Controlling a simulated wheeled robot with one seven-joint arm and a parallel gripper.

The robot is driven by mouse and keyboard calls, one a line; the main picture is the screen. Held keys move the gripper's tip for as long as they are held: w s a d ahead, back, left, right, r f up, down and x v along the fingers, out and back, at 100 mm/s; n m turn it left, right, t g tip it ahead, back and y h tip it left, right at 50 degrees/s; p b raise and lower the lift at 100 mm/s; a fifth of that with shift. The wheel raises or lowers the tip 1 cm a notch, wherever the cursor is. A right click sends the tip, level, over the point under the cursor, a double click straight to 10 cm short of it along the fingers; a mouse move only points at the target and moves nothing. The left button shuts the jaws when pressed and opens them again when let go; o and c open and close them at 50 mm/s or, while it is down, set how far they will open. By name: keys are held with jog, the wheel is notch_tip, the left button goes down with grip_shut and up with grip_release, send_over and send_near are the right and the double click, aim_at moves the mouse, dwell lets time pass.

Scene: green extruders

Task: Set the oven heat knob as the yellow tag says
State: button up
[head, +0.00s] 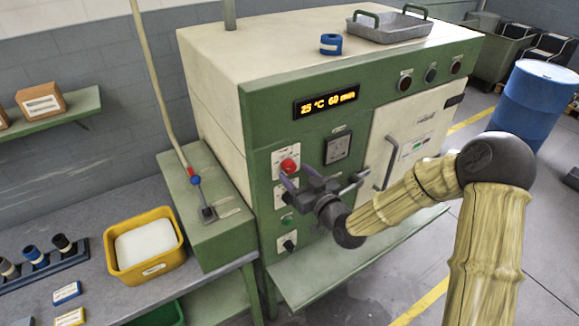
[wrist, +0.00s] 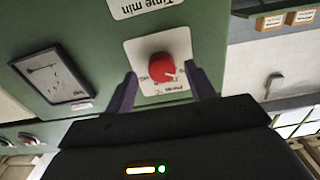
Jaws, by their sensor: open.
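The red heat knob (head: 288,165) sits on a white plate at the left of the green oven's front (head: 257,120). It also shows in the wrist view (wrist: 162,67), where its plate carries a °C mark. My gripper (head: 287,190) is open in front of the panel, its fingers pointing at the knob. In the wrist view my gripper (wrist: 165,88) has a purple finger either side of the knob, apart from it. The oven display (head: 327,102) reads 25 °C 60 min. A yellow tag (head: 70,318) lies on the bench at lower left; its text is too small to read.
A blue tag (head: 66,292) lies beside the yellow one. A yellow bin (head: 113,262) stands on the bench. The oven door handle (head: 388,160) and a gauge (head: 338,148) are near my arm. A blue drum (head: 535,105) stands to the right.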

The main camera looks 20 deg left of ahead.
jog(key=shift+x, duration=0.9)
